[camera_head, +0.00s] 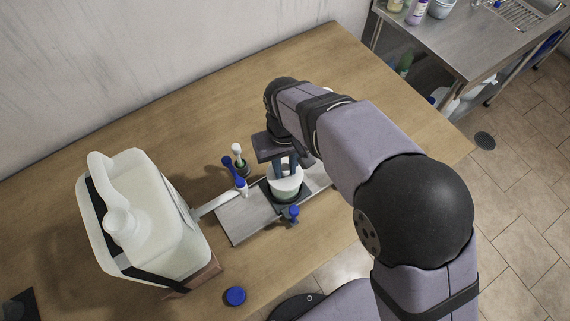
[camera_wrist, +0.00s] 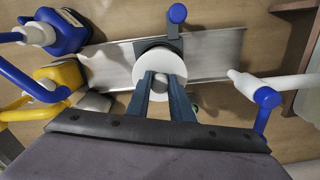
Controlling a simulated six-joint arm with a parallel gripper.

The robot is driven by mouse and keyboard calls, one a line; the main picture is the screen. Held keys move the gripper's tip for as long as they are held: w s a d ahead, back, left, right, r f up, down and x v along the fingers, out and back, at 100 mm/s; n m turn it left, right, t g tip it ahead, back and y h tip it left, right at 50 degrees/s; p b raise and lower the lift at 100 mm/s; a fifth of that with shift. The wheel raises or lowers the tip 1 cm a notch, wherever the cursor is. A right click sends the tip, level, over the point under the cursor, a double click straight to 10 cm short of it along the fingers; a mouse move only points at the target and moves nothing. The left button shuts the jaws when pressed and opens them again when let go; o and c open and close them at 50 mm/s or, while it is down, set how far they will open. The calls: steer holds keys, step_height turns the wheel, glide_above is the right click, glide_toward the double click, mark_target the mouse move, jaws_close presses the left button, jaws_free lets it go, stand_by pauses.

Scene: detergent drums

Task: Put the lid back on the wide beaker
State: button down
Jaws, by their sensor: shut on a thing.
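My gripper (camera_head: 285,168) points down over the wide beaker (camera_head: 286,194) and is shut on the small knob of a white, round lid (camera_head: 287,180). In the wrist view, the fingertips (camera_wrist: 160,87) pinch the knob from both sides, with the lid's white disc (camera_wrist: 150,63) spread around it. The beaker is pale with a greenish lower part and stands in a dark holder on a grey metal plate (camera_head: 244,219). The lid is over the beaker's mouth and looks about level. I cannot tell whether it rests on the rim or hovers just above.
A large white jug (camera_head: 160,222) stands left of the plate. Blue-and-white handled pieces (camera_head: 239,170) stand close behind it; a blue knob (camera_head: 293,211) is in front. A blue cap (camera_head: 235,296) lies near the front edge. Blue (camera_wrist: 67,32) and yellow (camera_wrist: 66,76) containers show in the wrist view.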

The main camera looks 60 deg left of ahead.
stand_by(0.4)
steer(key=c, duration=1)
jaws_free()
steer(key=shift+r, duration=0.1)
steer(key=shift+r+p, duration=2.95)
steer(key=shift+r, duration=0.45)
steer(key=shift+c, duration=0.6)
jaws_close()
